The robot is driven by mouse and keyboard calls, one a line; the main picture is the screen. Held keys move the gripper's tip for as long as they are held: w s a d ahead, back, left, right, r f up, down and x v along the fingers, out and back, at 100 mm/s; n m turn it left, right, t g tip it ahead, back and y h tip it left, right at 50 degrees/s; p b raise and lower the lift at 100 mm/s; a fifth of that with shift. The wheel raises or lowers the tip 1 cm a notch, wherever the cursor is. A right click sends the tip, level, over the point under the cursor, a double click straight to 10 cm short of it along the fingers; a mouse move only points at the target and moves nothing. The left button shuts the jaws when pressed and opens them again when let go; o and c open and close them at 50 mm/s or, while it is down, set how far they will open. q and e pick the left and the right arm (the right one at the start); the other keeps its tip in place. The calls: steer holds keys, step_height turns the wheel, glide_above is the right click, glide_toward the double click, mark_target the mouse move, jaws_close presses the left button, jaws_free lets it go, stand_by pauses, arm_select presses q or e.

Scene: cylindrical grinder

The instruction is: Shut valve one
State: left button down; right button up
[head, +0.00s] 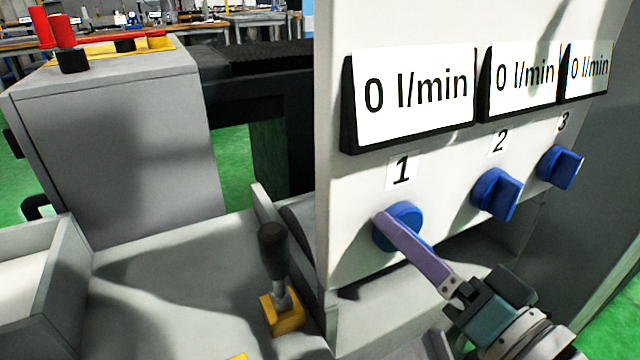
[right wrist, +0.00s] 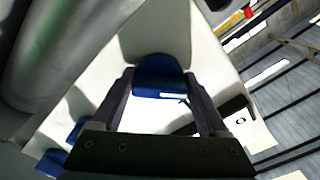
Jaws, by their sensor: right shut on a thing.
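Valve one (head: 406,211) is a blue rotary knob under the label "1" on the white panel (head: 345,220). My right gripper (head: 388,224) reaches it from the lower right and is shut on it. A purple finger lies across the knob and hides part of its grip. In the right wrist view, the blue knob (right wrist: 160,82) sits between the two finger ends. The display above valve one (head: 415,95) reads 0 l/min. My left gripper is not in view.
Valve two (head: 497,194) and valve three (head: 560,167) are similar blue knobs to the right, beneath displays also reading 0 l/min. A black-handled lever (head: 273,255) on a yellow base stands left of the panel. A grey machine block (head: 120,150) stands further left.

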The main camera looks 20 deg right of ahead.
steer(key=m, duration=0.4)
steer(key=shift+r+m, duration=0.1)
steer(key=shift+m, duration=0.2)
steer(key=shift+m+b, duration=0.3)
steer(key=shift+m, duration=1.7)
steer(key=o, duration=1.2)
steer(key=shift+o, duration=0.2)
steer(key=s, duration=1)
steer(key=shift+d, duration=0.35)
steer(key=shift+r, duration=0.1)
